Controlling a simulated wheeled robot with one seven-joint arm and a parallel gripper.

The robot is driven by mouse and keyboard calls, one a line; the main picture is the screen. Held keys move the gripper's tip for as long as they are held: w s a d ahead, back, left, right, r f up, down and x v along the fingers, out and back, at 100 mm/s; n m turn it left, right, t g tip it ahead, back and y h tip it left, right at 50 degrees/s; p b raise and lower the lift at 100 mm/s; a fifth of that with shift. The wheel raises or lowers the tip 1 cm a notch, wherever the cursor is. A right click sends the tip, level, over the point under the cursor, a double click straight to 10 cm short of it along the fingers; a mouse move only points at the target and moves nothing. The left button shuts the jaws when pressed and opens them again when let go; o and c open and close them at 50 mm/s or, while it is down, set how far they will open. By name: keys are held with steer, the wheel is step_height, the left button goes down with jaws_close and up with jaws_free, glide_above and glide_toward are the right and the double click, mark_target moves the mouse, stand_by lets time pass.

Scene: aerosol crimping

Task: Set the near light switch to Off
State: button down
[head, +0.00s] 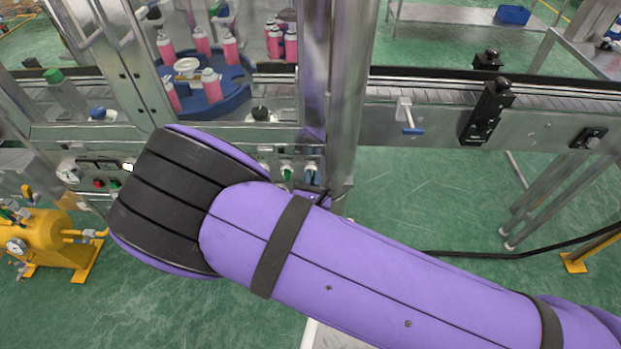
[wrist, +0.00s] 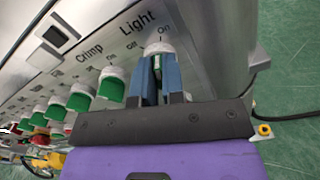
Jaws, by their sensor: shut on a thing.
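The light switch (wrist: 158,48) is a rotary knob with a pale collar, under the word "Light" on the grey control panel, at the panel's right end in the wrist view. "Off" is printed left of its top and "On" above it. A small mark on the collar lies below "On". My gripper (wrist: 159,66) has its blue fingers closed on either side of the knob's handle, which shows as a narrow green strip between them. In the head view my gripper (head: 312,174) is small, at the panel, largely hidden by my wrist.
A green crimp switch (wrist: 113,84) sits just left of my gripper, with several more green switches beyond it. The panel (wrist: 200,20) ends to the right over green floor. A conveyor (head: 420,100) and a metal post (head: 350,100) stand at the machine in the head view.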

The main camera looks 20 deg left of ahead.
steer(key=shift+n, duration=4.8)
steer(key=c, duration=1.2)
jaws_free()
steer(key=shift+s, duration=0.1)
